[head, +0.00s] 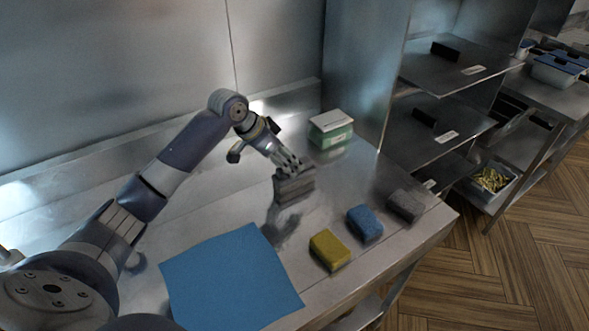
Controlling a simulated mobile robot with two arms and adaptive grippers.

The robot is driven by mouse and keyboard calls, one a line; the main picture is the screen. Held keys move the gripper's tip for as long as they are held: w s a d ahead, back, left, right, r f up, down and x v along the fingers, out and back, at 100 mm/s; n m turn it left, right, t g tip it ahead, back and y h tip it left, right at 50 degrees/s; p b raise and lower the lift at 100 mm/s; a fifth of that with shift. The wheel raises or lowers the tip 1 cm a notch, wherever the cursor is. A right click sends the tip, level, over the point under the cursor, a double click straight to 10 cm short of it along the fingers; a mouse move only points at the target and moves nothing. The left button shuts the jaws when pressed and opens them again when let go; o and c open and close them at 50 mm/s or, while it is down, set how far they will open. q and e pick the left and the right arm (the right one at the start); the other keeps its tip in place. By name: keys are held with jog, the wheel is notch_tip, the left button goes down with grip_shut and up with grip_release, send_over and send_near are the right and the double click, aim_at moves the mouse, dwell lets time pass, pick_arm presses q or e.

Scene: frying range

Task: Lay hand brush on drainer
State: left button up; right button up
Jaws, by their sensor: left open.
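My left gripper (289,163) reaches over the steel worktop from the left, pointing down, and is open. A grey, ridged block-like thing (294,187) is right under its fingers; it may be the hand brush, but it is too small to be sure. I cannot tell whether the fingers touch it. A dark reflection or shadow shows on the steel below it. I do not make out a clear drainer; a flat blue mat or cloth (230,279) lies on the worktop at the front left. My right gripper is not in view.
A yellow sponge (329,250), a blue sponge (365,224) and a grey block (405,205) line the worktop's front right edge. A green and white box (331,130) stands at the back by the shelf unit (430,115). Steel walls bound the back.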

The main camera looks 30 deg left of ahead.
pick_arm(q)
jog(key=shift+v, duration=2.2)
